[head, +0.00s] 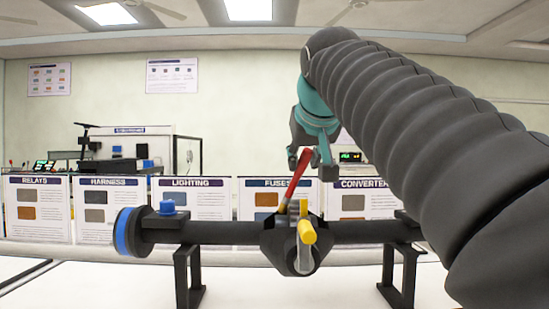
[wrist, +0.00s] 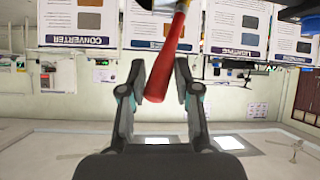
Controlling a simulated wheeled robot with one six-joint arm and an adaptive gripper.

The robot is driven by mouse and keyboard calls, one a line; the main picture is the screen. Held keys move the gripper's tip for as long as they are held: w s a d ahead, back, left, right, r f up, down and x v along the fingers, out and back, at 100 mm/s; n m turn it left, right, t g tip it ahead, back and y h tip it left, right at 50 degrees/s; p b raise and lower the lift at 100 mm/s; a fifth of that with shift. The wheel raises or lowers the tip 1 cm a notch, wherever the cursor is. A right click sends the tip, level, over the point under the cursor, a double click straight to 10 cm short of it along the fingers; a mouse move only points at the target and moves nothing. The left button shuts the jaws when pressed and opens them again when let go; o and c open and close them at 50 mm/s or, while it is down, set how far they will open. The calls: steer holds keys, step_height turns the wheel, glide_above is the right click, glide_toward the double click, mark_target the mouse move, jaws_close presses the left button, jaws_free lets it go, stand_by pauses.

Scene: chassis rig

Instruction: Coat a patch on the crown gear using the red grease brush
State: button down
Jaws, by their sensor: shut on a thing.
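The red grease brush (head: 296,175) is tilted in the head view, its red handle leaning up and right from the middle of the axle housing (head: 267,240). My gripper (head: 315,160) is at the top of this handle. In the wrist view the red handle (wrist: 166,55) lies between my gripper's two fingers (wrist: 158,78), and my gripper is shut on it. A grey toothed part, probably the crown gear (head: 293,212), stands at the housing's centre beside a yellow cylinder (head: 307,232). The brush's lower end is at this part; whether its bristles touch is hidden.
The dark axle tube (head: 220,233) runs across on black stands (head: 188,275). A blue-rimmed hub (head: 123,232) and a blue knob (head: 167,207) are at its left. Labelled panels (head: 108,210) line the back. The white surface in front is mostly clear.

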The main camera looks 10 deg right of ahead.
steer(key=shift+s+d+r, duration=0.15)
steer(key=shift+s+d, duration=0.05)
steer(key=shift+d, duration=0.75)
steer(key=shift+p, duration=0.3)
steer(key=shift+w+a+p, duration=0.3)
steer(key=shift+w+a, duration=0.05)
steer(key=shift+a, duration=0.3)
steer(key=shift+w+a+p, duration=0.25)
steer(key=shift+w+a, duration=0.05)
steer(key=shift+a, duration=0.35)
steer(key=d, duration=0.2)
steer(key=shift+s+d, duration=0.25)
steer(key=shift+d, duration=0.15)
steer(key=shift+r+p, duration=0.15)
steer(key=shift+p, duration=0.25)
